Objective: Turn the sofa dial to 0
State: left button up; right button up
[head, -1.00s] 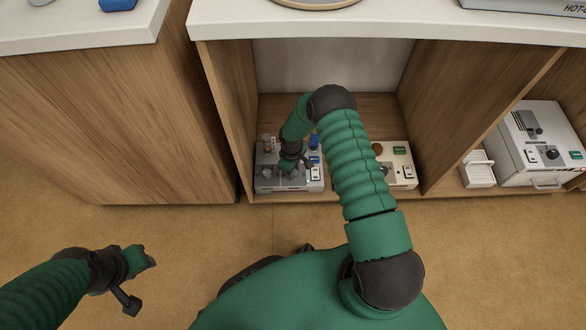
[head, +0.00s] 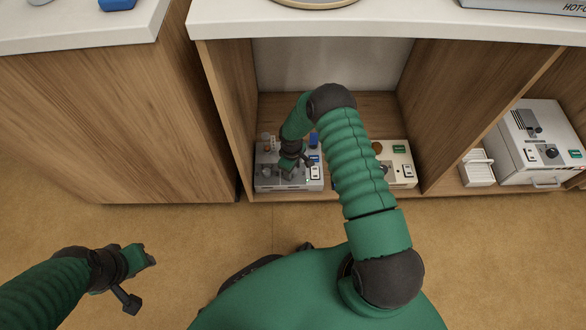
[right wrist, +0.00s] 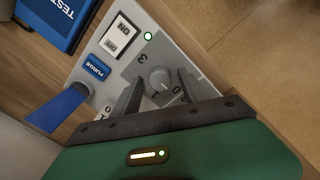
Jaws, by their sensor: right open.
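A grey control box (head: 290,184) sits on the low shelf, mostly under my right arm in the head view. In the right wrist view a round grey dial (right wrist: 160,79) is on its panel (right wrist: 180,45), with a 3 and a 0 printed near it. My right gripper (right wrist: 158,84) is open, with one finger on each side of the dial; contact cannot be told. It also shows over the box in the head view (head: 284,172), where it hides the dial. My left gripper (head: 150,257) hangs over the floor, far from the box; its jaws are unclear.
On the panel are a blue PURGE button (right wrist: 97,67), a white ON switch (right wrist: 117,37) and a blue lever (right wrist: 58,110). A cream box (head: 400,178) stands to the right. Wooden cabinet walls (head: 226,110) and a white countertop (head: 400,24) enclose the shelf.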

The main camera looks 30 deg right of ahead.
notch_tip(320, 180, up, 12)
jog(key=p, duration=0.5)
jog(key=shift+a+p, duration=0.2)
jog(key=shift+p, duration=0.1)
jog(key=shift+s+f, duration=0.15)
